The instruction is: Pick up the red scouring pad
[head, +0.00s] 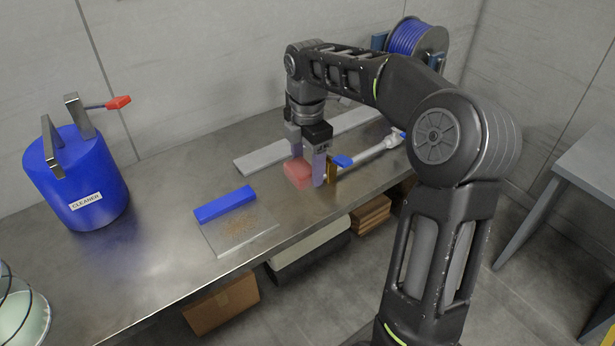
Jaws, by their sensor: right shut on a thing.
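The red scouring pad (297,174) is a small pinkish-red block at the front middle of the metal bench. My right gripper (308,172) points down over it, with its fingers at the pad's sides. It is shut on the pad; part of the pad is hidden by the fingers. I cannot tell whether the pad touches the bench or is slightly above it. My left gripper is not in view.
A blue bar (225,204) lies on a soiled plate (243,232) left of the pad. A blue cleaner canister (75,180) stands at the left. A pipe with blue-handled valve (372,152) lies right of my gripper. A grey strip (262,160) lies behind.

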